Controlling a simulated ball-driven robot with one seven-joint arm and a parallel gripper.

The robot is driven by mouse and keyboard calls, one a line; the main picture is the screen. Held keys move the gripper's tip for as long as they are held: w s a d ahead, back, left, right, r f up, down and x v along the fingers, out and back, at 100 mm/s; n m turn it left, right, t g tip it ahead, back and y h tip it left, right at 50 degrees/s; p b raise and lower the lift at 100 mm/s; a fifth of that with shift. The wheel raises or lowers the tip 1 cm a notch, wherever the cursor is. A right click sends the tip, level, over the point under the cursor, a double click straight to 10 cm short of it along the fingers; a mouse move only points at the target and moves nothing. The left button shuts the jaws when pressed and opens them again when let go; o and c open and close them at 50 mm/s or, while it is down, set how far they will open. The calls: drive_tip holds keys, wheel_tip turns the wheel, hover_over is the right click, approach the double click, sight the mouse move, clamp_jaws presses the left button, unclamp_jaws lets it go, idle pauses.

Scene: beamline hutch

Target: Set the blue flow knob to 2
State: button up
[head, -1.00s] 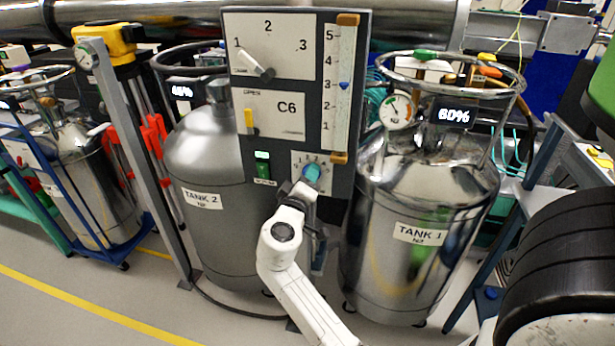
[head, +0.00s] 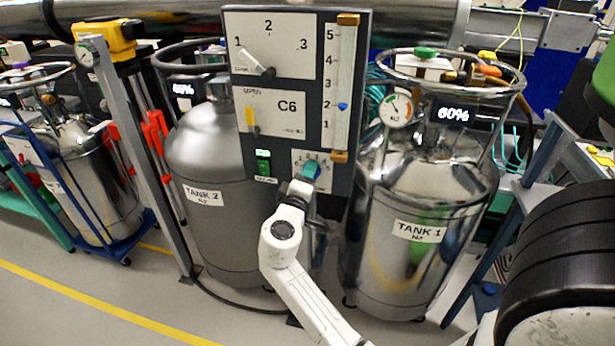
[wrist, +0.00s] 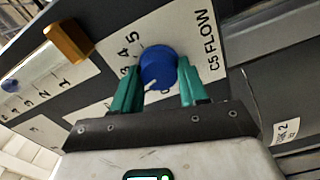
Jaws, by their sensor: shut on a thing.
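The blue flow knob (wrist: 158,66) is on the panel, beside the "C5 FLOW" label. My gripper (wrist: 159,84) is shut on it, one green finger on each side. The knob's white pointer line aims to the lower left in the wrist view, past the 3; the mark it meets is hidden by my gripper. In the head view my gripper (head: 311,172) covers most of the knob at the panel's lower right. The blue float (head: 343,106) of the flow gauge (head: 347,70) is level with the 2.
The grey panel (head: 228,60) also bears a dial (head: 268,71) marked 1 to 3, a yellow lever (head: 251,120) and a green switch (head: 263,163). Tank 2 (head: 205,150) stands left behind the panel; Tank 1 (head: 415,200) is close on the right.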

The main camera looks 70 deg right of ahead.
drive_tip(key=o, duration=1.1)
drive_tip(key=shift+c, duration=0.2)
drive_tip(key=shift+a, duration=0.1)
drive_tip(key=a+b, duration=0.1)
drive_tip(key=a, duration=0.9)
drive_tip(key=shift+s+a, duration=0.35)
drive_tip(key=shift+s, duration=0.05)
drive_tip(key=shift+f, duration=0.15)
drive_tip(key=s+a+f+y+p, duration=0.1)
drive_tip(key=s+a+f+y, duration=0.3)
drive_tip(key=a+f+y, duration=0.3)
drive_tip(key=s+a+f+y+p, duration=0.1)
drive_tip(key=s+a+f+y, duration=0.3)
drive_tip(key=f, duration=0.5)
drive_tip(key=s+a+f+n+y+p, duration=0.1)
drive_tip(key=s+a+f+y, duration=0.1)
drive_tip(key=a+y, duration=0.4)
drive_tip(key=s+a, duration=0.1)
drive_tip(key=a, duration=0.3)
drive_tip(key=shift+s+a+n+y, duration=0.15)
drive_tip(key=shift+a+n+y, duration=0.05)
drive_tip(key=shift+n+y, duration=0.2)
